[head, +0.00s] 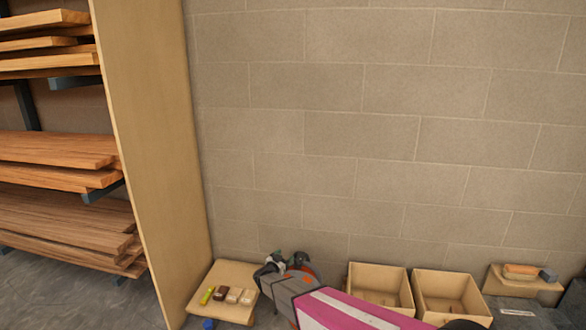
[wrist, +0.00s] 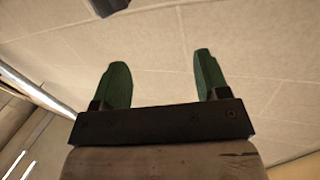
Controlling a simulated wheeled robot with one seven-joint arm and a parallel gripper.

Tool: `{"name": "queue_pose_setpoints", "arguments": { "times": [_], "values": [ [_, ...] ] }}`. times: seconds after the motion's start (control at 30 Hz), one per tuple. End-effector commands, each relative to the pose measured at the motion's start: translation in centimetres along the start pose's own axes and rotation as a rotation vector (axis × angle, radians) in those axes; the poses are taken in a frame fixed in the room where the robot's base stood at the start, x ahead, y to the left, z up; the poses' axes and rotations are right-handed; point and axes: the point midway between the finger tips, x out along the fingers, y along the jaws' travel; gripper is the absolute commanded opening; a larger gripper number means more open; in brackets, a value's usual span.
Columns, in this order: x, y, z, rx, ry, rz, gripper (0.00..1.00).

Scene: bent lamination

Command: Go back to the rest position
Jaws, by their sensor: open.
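My gripper (wrist: 160,88) shows in the wrist view with its two green fingers spread apart and nothing between them. The block wall fills the space beyond the fingers. In the head view my gripper (head: 277,258) is small, at the end of my arm, low in the middle of the picture. It is just right of a small wooden table and in front of the wall. Its fingers are too small there to make out well.
A small wooden table (head: 232,275) holds several small blocks (head: 233,295). Two open wooden boxes (head: 380,272) (head: 450,284) stand right of it, partly behind my arm. A tall wooden panel (head: 150,130) and racks of boards (head: 60,150) stand left. The upper wall is clear.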

Motion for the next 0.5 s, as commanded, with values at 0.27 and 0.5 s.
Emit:
{"name": "queue_pose_setpoints", "arguments": {
  "times": [0.27,0.5],
  "values": [
    [1.1,0.8,-6.9,0.035,-0.166,-0.383,0.68],
    [-0.8,3.7,-10.4,-0.027,-0.409,-0.631,0.68]
  ]
}}
